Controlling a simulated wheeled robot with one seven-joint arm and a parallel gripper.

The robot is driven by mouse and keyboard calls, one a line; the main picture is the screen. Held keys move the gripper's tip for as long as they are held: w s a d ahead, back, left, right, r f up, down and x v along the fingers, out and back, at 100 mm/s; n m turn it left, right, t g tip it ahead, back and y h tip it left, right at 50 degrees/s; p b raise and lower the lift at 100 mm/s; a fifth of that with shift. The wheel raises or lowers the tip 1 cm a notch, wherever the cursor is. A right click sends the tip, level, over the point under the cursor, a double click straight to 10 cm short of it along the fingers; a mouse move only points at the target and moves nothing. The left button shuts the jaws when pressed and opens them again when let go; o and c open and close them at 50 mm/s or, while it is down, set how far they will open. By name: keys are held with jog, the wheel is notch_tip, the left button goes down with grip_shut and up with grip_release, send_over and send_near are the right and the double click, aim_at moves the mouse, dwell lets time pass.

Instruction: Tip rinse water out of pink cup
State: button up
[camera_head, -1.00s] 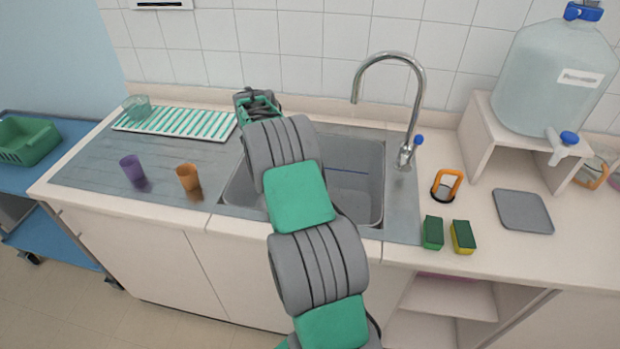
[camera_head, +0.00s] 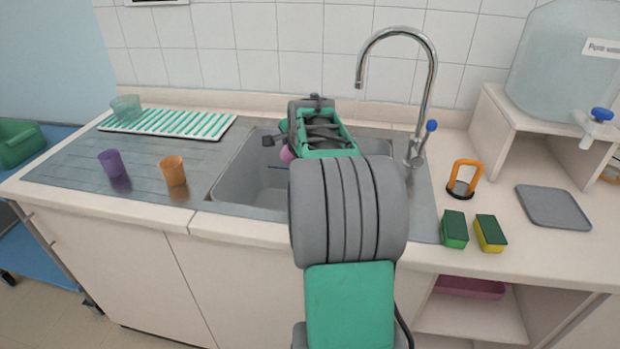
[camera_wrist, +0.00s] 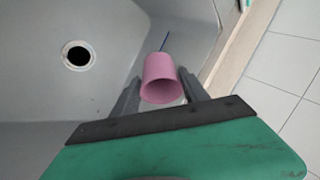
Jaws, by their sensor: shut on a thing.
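The pink cup (camera_wrist: 159,78) is between the fingers of my gripper (camera_wrist: 160,90) in the wrist view, with its open mouth facing the camera. My gripper is shut on it. In the head view a small part of the pink cup (camera_head: 287,155) shows at the left of my gripper, over the sink (camera_head: 245,185); my arm hides the rest. The sink's drain (camera_wrist: 76,55) shows left of the cup in the wrist view. I cannot see whether any water is in the cup.
A purple cup (camera_head: 111,163) and an orange cup (camera_head: 174,171) stand on the drainboard left of the sink. A striped rack (camera_head: 165,123) lies behind them. The tall faucet (camera_head: 428,90) rises at the sink's back right. Two sponges (camera_head: 454,229) lie right of the sink.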

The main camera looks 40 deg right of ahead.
jog(key=shift+s+f+b, duration=0.2)
jog(key=shift+f+b, duration=0.1)
jog(key=shift+b, duration=0.25)
jog(key=shift+d+r+t, duration=0.1)
jog(key=shift+r+t, duration=0.25)
jog(key=shift+t, duration=0.05)
jog(key=shift+s+r+m+t+b, duration=0.2)
jog(key=shift+t+b, duration=0.65)
jog(key=shift+b, duration=1.35)
jog(key=shift+s+r+m+t+b, duration=0.1)
jog(key=shift+s+m+t+b, duration=0.2)
jog(key=shift+t+b, duration=1.3)
jog(key=shift+s+r+m+t+b, duration=0.15)
jog(key=shift+m+b, duration=0.15)
jog(key=shift+b, duration=2.55)
jog(key=shift+s+d+r+m+t+b, duration=0.15)
jog(key=shift+s+t+b, duration=0.25)
jog(key=shift+b, duration=0.8)
jog(key=shift+s+f+m+t+b, duration=0.15)
jog(key=shift+s+t+b, duration=0.25)
jog(key=shift+b, duration=0.8)
jog(key=shift+s+r+t+h+b, duration=0.15)
jog(key=shift+t+h+b, duration=0.15)
jog(key=shift+t+b, duration=0.85)
jog(key=shift+s+r+m+b, duration=0.1)
jog(key=shift+r+m+b, duration=0.3)
jog(key=shift+r, duration=0.4)
